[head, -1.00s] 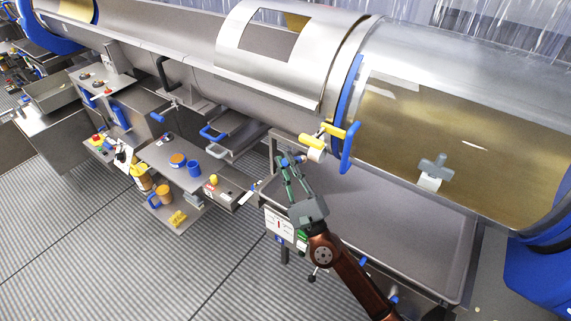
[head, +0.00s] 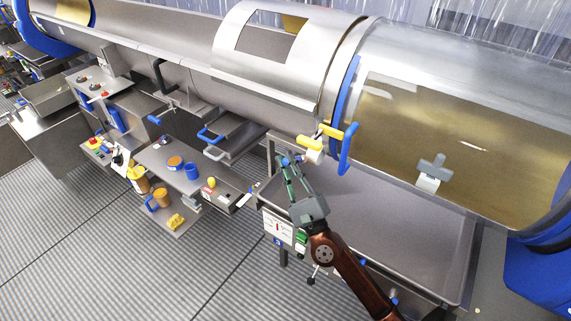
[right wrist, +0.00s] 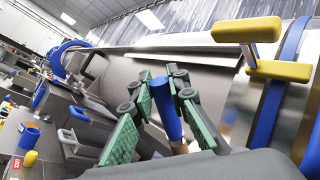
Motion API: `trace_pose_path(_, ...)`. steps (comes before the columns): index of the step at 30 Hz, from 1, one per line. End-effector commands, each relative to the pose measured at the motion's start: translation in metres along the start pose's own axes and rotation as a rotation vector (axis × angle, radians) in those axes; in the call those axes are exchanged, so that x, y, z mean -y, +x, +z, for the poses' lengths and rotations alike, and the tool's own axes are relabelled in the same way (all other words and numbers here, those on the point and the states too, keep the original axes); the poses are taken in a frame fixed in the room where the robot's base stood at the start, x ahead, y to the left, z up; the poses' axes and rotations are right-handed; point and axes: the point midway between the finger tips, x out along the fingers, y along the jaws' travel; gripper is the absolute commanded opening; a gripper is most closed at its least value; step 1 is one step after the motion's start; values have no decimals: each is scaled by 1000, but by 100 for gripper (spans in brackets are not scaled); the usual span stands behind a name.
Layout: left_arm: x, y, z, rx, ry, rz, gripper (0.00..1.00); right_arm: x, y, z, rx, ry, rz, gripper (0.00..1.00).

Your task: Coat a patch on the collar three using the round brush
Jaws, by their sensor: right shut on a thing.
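My right gripper (head: 287,162) is shut on a blue handle, taken to be the round brush (right wrist: 165,108); the handle stands between the green-padded fingers in the right wrist view. A pale round piece (head: 315,156) shows just right of the fingertips in the head view; I cannot tell whether it is the brush head or touches the drum. A collar with a blue band (head: 346,100) rings the steel drum right of the gripper. I see no number on it, so I cannot tell if it is collar three. My left gripper is not in view.
A yellow-handled latch (head: 322,137) juts from the collar close to my right gripper; it also shows in the right wrist view (right wrist: 260,50). A steel tray (head: 400,225) lies below the drum. A shelf (head: 168,165) with a blue mug (head: 192,171) stands left.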

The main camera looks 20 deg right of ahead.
Motion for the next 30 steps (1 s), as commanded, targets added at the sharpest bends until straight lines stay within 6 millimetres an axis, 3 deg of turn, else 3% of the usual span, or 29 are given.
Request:
trace_pose_path(8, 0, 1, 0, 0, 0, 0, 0, 2, 0, -2, 0, -1, 0, 0)
trace_pose_path(24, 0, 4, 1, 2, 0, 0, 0, 26, -30, -1, 0, -1, 0, 0)
trace_pose_path(30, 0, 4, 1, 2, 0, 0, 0, 26, -28, -2, 0, 1, 0, 0)
